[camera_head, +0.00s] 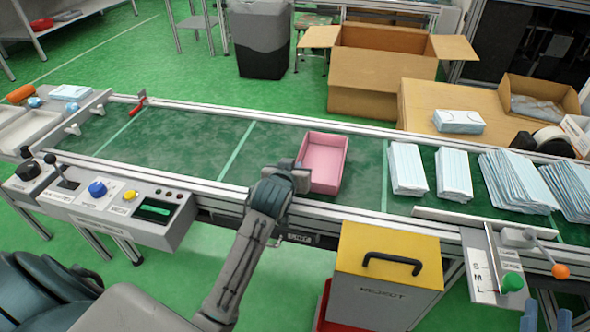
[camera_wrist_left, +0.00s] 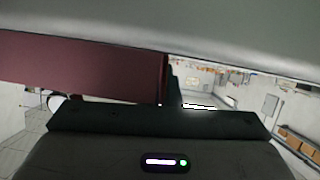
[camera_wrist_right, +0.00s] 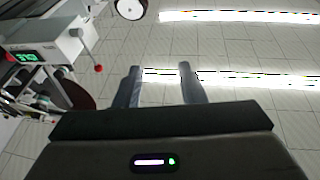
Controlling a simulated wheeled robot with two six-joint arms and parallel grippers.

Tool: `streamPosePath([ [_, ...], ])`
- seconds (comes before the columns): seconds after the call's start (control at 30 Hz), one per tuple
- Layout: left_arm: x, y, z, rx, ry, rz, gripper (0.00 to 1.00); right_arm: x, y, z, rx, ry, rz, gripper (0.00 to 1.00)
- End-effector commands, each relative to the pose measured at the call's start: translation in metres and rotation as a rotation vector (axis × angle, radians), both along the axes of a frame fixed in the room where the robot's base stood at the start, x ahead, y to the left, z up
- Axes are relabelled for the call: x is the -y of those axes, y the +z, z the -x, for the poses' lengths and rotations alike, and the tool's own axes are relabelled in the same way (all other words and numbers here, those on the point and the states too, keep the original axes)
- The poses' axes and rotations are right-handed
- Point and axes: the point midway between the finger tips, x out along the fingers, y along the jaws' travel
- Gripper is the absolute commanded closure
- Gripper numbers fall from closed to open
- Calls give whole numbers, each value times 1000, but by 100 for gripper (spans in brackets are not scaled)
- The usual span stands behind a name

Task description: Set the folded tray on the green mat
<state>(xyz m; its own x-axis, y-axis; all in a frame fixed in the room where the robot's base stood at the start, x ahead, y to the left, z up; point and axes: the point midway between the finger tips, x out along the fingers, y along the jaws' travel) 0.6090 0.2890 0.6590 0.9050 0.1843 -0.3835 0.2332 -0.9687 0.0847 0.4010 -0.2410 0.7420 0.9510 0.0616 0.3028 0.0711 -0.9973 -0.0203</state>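The pink open tray (camera_head: 324,158) is at the middle of the green conveyor belt (camera_head: 190,143), its walls standing up. I cannot tell whether it rests on the belt or is held just above it. My left gripper (camera_head: 298,179) is at the tray's left wall. In the left wrist view the tray's dark red wall (camera_wrist_left: 80,72) fills the upper left, with one finger close against its edge; the other finger is hidden. It looks shut on that wall. No separate green mat is distinguishable from the belt.
Stacks of pale blue masks (camera_head: 407,168) stand on the belt right of the tray. A control panel (camera_head: 120,205) is at the front left, a yellow-topped box (camera_head: 388,258) at the front. The belt left of the tray is clear. Metal rails edge it.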

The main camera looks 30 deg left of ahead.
Motion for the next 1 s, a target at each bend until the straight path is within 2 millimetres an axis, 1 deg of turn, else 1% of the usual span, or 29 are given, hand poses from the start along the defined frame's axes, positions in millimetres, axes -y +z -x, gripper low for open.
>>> streamPosePath([
  [0.1,0,-1,0,1,0,0,100,0,3,0,18,0,2,64],
  [0.4,0,-4,0,1,0,0,100,0,2,0,7,0,0,64],
  [0.5,0,-3,0,1,0,0,78,0,1,0,7,0,0,64],
  [0.53,0,-3,0,1,0,0,76,0,1,0,7,0,0,64],
  [0.83,0,-1,0,2,0,0,76,0,1,0,7,0,0,64],
  [0.9,1,1,4,0,0,0,76,0,3,0,10,-1,0,64],
  [0.93,2,2,6,0,-1,0,76,0,0,0,-9,1,-1,64],
  [1.0,4,6,15,0,-1,1,76,-1,-13,1,-78,3,-7,64],
])
